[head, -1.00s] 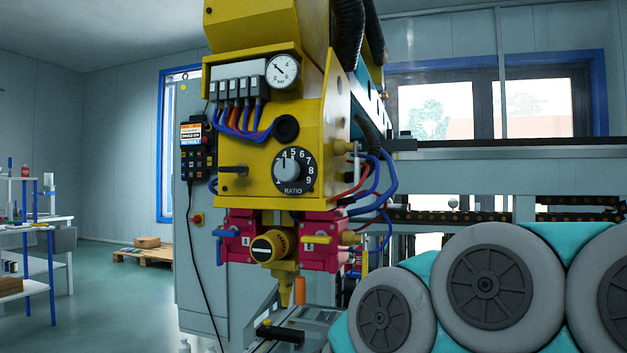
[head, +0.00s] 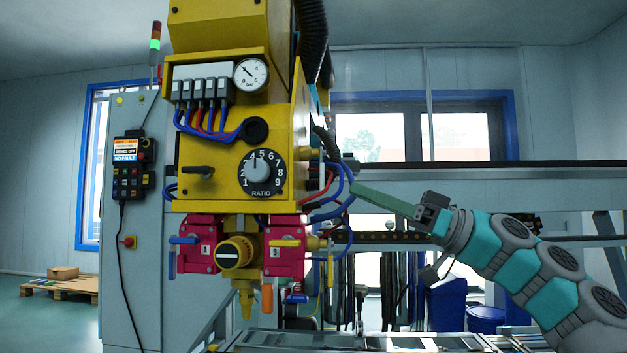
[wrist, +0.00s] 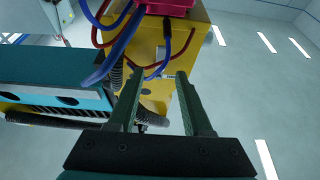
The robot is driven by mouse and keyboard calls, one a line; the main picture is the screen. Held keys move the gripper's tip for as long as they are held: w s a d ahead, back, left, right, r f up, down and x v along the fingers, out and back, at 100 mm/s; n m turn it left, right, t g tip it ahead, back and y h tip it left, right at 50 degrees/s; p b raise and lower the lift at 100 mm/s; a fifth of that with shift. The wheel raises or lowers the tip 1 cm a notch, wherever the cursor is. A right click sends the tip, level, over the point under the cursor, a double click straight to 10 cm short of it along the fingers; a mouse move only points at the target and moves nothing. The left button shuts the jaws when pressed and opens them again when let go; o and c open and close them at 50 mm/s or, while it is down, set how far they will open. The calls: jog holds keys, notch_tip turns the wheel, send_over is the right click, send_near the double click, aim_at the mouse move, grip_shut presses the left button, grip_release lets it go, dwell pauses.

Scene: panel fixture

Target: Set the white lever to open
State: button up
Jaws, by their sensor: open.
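I cannot make out a white lever for certain in either view. The yellow machine head (head: 225,135) carries a blue lever (head: 183,240) and a yellow lever (head: 285,243) on its pink valve blocks. An orange handle (head: 267,298) and another blue lever (head: 297,298) hang below. My gripper (head: 355,188) is at the right of the machine head, its fingers pointing left toward the hoses. In the wrist view the fingers of my gripper (wrist: 157,80) are apart with nothing held between them; a yellow housing and hoses lie beyond.
Blue hoses (head: 330,205) and a red hose (head: 318,188) loop off the machine's right side, near my fingertips. A ratio dial (head: 260,172) and a gauge (head: 251,74) are on the front. A grey cabinet (head: 135,240) stands at left. A horizontal beam (head: 450,172) runs behind my arm.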

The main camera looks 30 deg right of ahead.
aim_at(322, 176)
jog(key=p+x, duration=0.1)
jog(key=x, duration=0.6)
jog(key=shift+w+a+r, duration=0.1)
jog(key=shift+w+a, duration=0.05)
jog(key=shift+a, duration=0.2)
jog(key=shift+c, duration=0.2)
grip_shut()
